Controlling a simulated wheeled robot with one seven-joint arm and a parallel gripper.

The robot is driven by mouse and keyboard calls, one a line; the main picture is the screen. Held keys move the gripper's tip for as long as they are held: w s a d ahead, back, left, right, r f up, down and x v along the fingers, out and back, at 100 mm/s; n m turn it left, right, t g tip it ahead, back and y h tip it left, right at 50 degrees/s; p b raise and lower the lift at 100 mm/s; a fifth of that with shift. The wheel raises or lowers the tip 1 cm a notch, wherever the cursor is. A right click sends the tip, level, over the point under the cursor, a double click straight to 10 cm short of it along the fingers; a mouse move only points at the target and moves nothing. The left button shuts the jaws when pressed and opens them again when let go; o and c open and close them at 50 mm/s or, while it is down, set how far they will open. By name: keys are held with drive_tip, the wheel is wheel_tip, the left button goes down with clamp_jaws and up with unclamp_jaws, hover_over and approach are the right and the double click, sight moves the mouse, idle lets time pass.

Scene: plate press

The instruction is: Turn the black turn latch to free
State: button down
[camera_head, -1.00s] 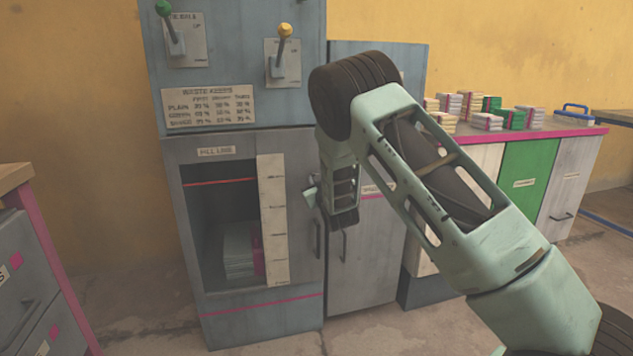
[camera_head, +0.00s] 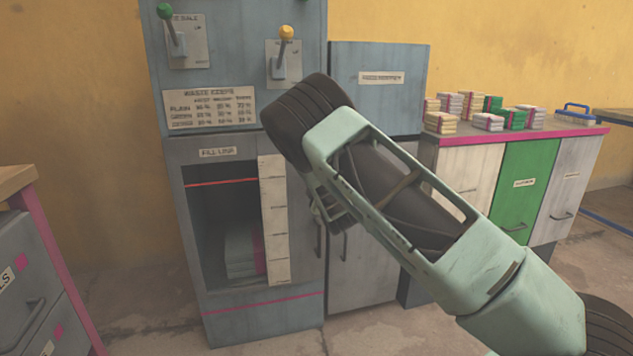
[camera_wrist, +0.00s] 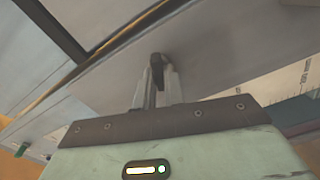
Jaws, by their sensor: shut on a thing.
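In the wrist view, the black turn latch (camera_wrist: 157,62) stands out from a grey panel. My gripper (camera_wrist: 157,80) is shut on it, with one pale finger on each side. In the head view my arm covers the latch and most of my gripper; only a dark part of the wrist shows beside the right edge of the grey press front. I cannot read from these views how far the latch is turned.
The press's open chamber (camera_head: 222,225) holds a stack of sheets (camera_head: 240,250). A green-knobbed lever (camera_head: 167,20) and a yellow-knobbed lever (camera_head: 283,45) are above. A counter (camera_head: 560,133) with bundled stacks is at right. A drawer unit (camera_head: 35,270) stands at left.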

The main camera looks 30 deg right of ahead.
drive_tip(key=shift+n, duration=1.6)
drive_tip(key=c, duration=1.5)
unclamp_jaws()
drive_tip(key=shift+f, duration=0.1)
drive_tip(key=p+v, duration=0.3)
drive_tip(key=v, duration=1.4)
drive_tip(key=shift+s, duration=0.2)
